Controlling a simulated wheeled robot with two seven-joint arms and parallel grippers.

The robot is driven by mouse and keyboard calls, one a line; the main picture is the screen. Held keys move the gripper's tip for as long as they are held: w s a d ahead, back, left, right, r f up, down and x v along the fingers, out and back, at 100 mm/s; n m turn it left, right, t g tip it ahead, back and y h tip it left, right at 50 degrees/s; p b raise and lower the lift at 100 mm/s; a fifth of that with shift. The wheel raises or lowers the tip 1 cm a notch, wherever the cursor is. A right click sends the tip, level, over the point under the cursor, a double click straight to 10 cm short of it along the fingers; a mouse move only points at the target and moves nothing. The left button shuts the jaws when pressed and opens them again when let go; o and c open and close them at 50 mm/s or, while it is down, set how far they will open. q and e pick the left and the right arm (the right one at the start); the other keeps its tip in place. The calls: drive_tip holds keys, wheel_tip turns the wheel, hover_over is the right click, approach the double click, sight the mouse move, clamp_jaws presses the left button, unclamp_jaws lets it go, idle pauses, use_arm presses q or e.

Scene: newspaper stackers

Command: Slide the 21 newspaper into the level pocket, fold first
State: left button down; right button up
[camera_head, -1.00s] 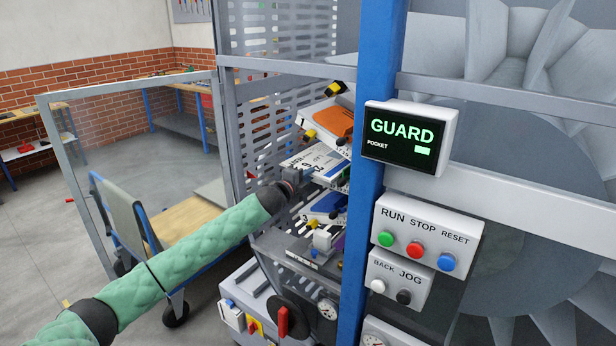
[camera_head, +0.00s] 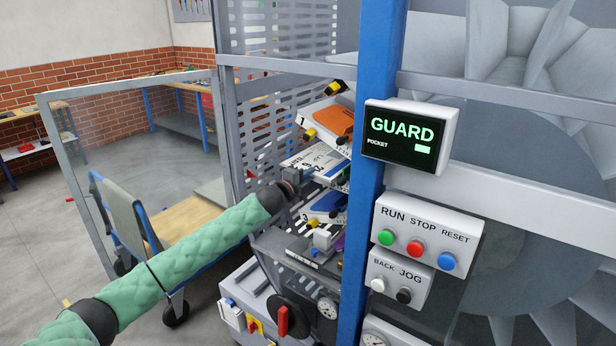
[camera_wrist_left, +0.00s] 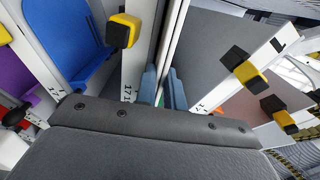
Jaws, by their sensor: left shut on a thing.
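My left gripper (camera_head: 292,178) reaches in from the left to the pockets at the machine's opening. In the left wrist view its blue-grey fingers (camera_wrist_left: 163,88) are shut on a thin, upright, white-edged sheet, seen edge-on. This looks like the newspaper (camera_wrist_left: 164,40); its number and fold cannot be read there. In the head view a white printed surface (camera_head: 308,161) lies just past the fingers, nearly level, between an orange pocket above and a blue one below. How far the paper is inside the level pocket is hidden. My right gripper is not in view.
An orange-filled pocket (camera_head: 334,121) sits above and a blue one (camera_head: 325,206) below, with yellow-and-black clips. The blue post (camera_head: 367,150) stands close right. The display (camera_head: 405,138) reads GUARD.

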use_arm(q)
drive_tip(key=shift+s+d, duration=0.15)
drive_tip(key=shift+d, duration=0.1)
idle(0.4)
drive_tip(key=c, duration=1.4)
unclamp_jaws()
drive_tip(key=shift+s+a, duration=0.1)
drive_tip(key=shift+a, duration=0.05)
drive_tip(key=p+v, duration=0.2)
drive_tip(key=v, duration=0.4)
drive_tip(key=shift+s+a, duration=0.2)
drive_tip(key=shift+s, duration=0.1)
